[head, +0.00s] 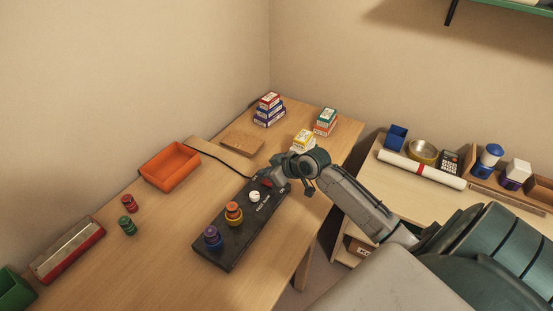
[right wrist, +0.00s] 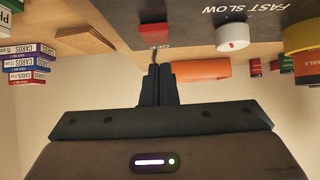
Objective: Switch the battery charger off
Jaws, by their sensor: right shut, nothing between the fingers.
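The battery charger (head: 223,250) is a long black slab on the desk, with a cable running from its far end. A red switch (head: 266,183) is at the far end, also in the right wrist view (right wrist: 154,35). My right gripper (right wrist: 160,70) is shut and empty, fingertips close to the red switch; I cannot tell whether they touch. My left gripper is not in view.
An orange tray (head: 171,167), red (head: 129,203) and green (head: 127,225) cylinders, and a red-grey case (head: 68,249) lie left. Card boxes (head: 268,110) and a wooden board (head: 242,142) are at the back. A side table (head: 400,178) holds a white roll and other objects.

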